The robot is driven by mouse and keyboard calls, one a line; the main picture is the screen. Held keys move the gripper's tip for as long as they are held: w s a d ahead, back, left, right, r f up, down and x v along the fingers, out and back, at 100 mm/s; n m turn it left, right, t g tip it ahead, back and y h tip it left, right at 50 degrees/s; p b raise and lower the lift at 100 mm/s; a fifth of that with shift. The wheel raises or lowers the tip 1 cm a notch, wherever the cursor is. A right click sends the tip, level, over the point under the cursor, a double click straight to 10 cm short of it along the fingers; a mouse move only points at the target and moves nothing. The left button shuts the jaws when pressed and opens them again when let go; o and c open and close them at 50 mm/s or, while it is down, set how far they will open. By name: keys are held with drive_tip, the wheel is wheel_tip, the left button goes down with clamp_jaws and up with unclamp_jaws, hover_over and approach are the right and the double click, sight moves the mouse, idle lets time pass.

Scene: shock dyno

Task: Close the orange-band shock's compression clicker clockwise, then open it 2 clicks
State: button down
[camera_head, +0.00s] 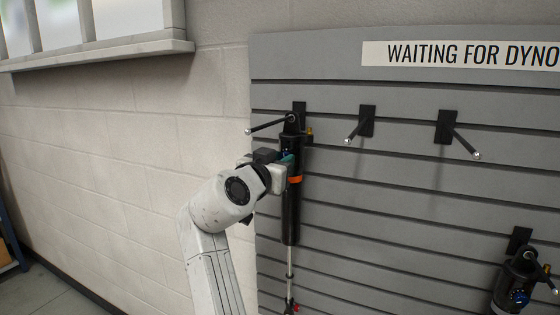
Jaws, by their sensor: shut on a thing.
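The orange-band shock (291,215) hangs upright from a peg on the grey slatted wall. It has a black body, an orange band (295,179) around its middle and a thin silver shaft below. My gripper (287,162) is at the shock's upper body, just above the band, coming in from the left. It is shut at the place where a bit of blue, seemingly the compression clicker (284,154), shows beside the jaws. Most of the clicker is hidden by my gripper, so its turn position cannot be read. A small gold part (309,132) sits at the shock's upper right.
Two empty pegs (357,127) (460,138) stick out to the right. Another shock (513,285) with a blue knob hangs at lower right. A sign (465,54) reads "WAITING FOR DYNO". A window sill (100,53) is at upper left; the block wall below it is clear.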

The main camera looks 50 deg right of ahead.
drive_tip(key=n+p, duration=0.5)
drive_tip(key=n, duration=0.5)
drive_tip(key=shift+s+r, duration=0.1)
drive_tip(key=shift+n+p, duration=0.3)
drive_tip(key=shift+n, duration=0.1)
drive_tip(key=c, duration=0.9)
unclamp_jaws()
drive_tip(key=shift+a, duration=0.1)
drive_tip(key=b+v, duration=0.2)
drive_tip(key=v, duration=0.8)
drive_tip(key=shift+s+a+b, duration=0.15)
drive_tip(key=shift+a+b, duration=0.15)
drive_tip(key=shift+b, duration=0.1)
